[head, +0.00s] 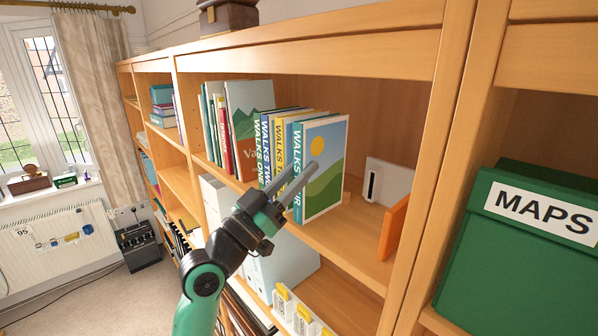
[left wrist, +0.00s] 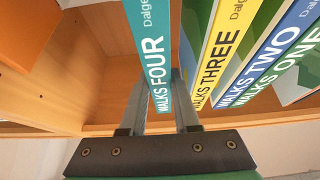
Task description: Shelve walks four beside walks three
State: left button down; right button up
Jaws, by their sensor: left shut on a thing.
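Walks Four (head: 325,168) is a book with a teal spine and a cover of green hills and a yellow sun. It stands upright on the shelf at the right end of the row, directly beside Walks Three (head: 279,150), which has a yellow spine. My left gripper (head: 300,178) is shut on Walks Four, one finger on each side of its spine. In the left wrist view, the Walks Four spine (left wrist: 148,45) is between the fingers, and the Walks Three spine (left wrist: 217,60) is close on the right. My right gripper is not in view.
Walks Two (head: 265,148) and Walks One (head: 257,150) stand left of Walks Three, with other books beyond. Right of Walks Four is free shelf, then a white device (head: 392,185) and an orange panel (head: 394,230). A green MAPS box (head: 520,260) fills the right bay.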

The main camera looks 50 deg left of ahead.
pick_arm(q)
jog(key=c, duration=0.6)
grip_release()
jog(key=shift+o, duration=0.2)
jog(key=s+p, duration=0.2)
jog(key=s, duration=1)
jog(key=w+d+r+m+h+p, duration=0.1)
jog(key=d+r+m+h+p, duration=0.4)
jog(key=d+r+h, duration=0.7)
jog(key=s+d+r+n+t+y, duration=0.1)
jog(key=d+r+n+t+y, duration=0.2)
jog(key=r+y, duration=0.4)
jog(key=shift+s+d+r+n+t+y, duration=0.35)
jog(key=shift+d+n+y, duration=0.5)
jog(key=shift+y, duration=0.85)
